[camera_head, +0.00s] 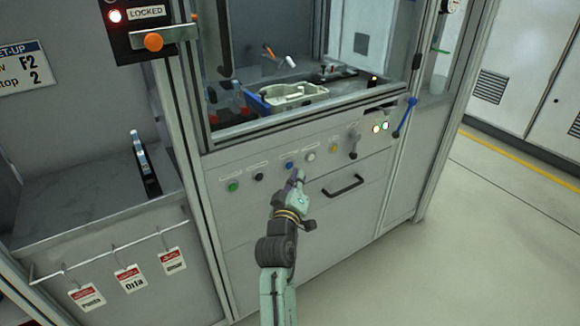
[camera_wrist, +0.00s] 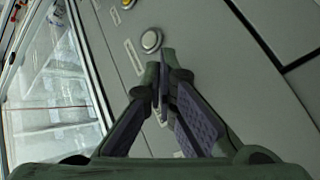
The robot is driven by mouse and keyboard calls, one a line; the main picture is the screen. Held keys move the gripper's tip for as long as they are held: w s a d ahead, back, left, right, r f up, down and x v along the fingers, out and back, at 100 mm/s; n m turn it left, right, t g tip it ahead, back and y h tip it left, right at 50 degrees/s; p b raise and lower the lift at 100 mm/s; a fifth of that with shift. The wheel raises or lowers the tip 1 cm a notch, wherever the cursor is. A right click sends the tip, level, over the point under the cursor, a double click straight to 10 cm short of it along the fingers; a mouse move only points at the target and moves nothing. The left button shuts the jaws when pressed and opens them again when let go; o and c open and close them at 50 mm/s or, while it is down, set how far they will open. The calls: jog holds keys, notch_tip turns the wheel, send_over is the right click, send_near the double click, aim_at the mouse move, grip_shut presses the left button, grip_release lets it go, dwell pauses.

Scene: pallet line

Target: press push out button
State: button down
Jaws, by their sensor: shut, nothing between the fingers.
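A row of buttons runs along the front panel of the machine in the head view: a green button (camera_head: 233,187), a black button (camera_head: 259,177), a blue button (camera_head: 289,165), a white button (camera_head: 311,156) and a yellow button (camera_head: 333,149). Small labels sit above them, too small to read. My gripper (camera_head: 298,174) is shut and empty, close to the panel by the blue and white buttons. In the wrist view my gripper (camera_wrist: 165,72) has its fingertips together just beside the white button (camera_wrist: 151,40). The blue button is not visible there, and I cannot tell whether the fingertips touch the panel.
A black drawer handle (camera_head: 343,186) lies right of my gripper. A black lever (camera_head: 353,143) and a blue-handled lever (camera_head: 405,117) stand farther right. Behind the window a pale tray (camera_head: 296,95) sits inside the machine. The floor at right is clear.

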dwell(0.4)
jog(key=shift+w+a, duration=0.25)
jog(key=shift+w, duration=0.1)
jog(key=shift+w+a+b, duration=0.25)
jog(key=shift+w+b, duration=0.05)
jog(key=shift+w, duration=0.05)
dwell(0.6)
jog(key=shift+s, duration=0.1)
jog(key=shift+s+d+p, duration=0.35)
jog(key=shift+s+d, duration=0.15)
jog(key=shift+s, duration=0.1)
jog(key=s+d+p, duration=0.1)
jog(key=s, duration=0.1)
jog(key=s+d+p, duration=0.1)
jog(key=s+d, duration=0.1)
dwell(0.6)
